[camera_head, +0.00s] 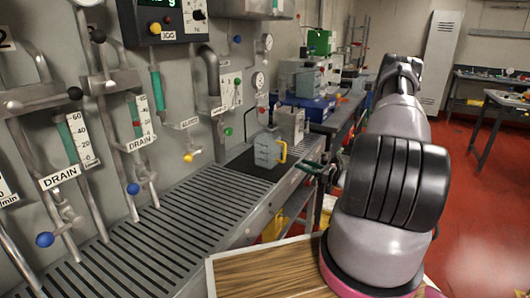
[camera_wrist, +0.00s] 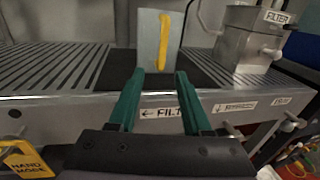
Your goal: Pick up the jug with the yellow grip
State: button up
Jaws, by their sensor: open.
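The jug is a translucent grey-blue container with a yellow grip. In the head view the jug (camera_head: 266,151) stands upright on a black mat (camera_head: 243,166) at the far end of the slatted bench, with its yellow grip (camera_head: 283,151) on the right side. In the wrist view the jug (camera_wrist: 148,42) is straight ahead, its yellow grip (camera_wrist: 164,42) facing me. My gripper (camera_wrist: 157,75) has two green fingers, apart and empty, pointing at the jug from in front of the bench edge. In the head view my gripper (camera_head: 317,168) shows small, right of the jug.
A grey metal box labelled FILTER (camera_wrist: 243,45) stands right of the jug. The slatted bench (camera_head: 150,245) is clear to the left. Valves and pipes line the wall. A wooden-topped surface (camera_head: 265,272) is in the foreground. A yellow HAND MODE sign (camera_wrist: 25,160) is at lower left.

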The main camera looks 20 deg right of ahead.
aim_at(284, 161)
jog(key=x, duration=0.7)
jog(key=f+x, duration=0.1)
jog(key=x, duration=0.2)
jog(key=shift+w, duration=0.4)
grip_shut()
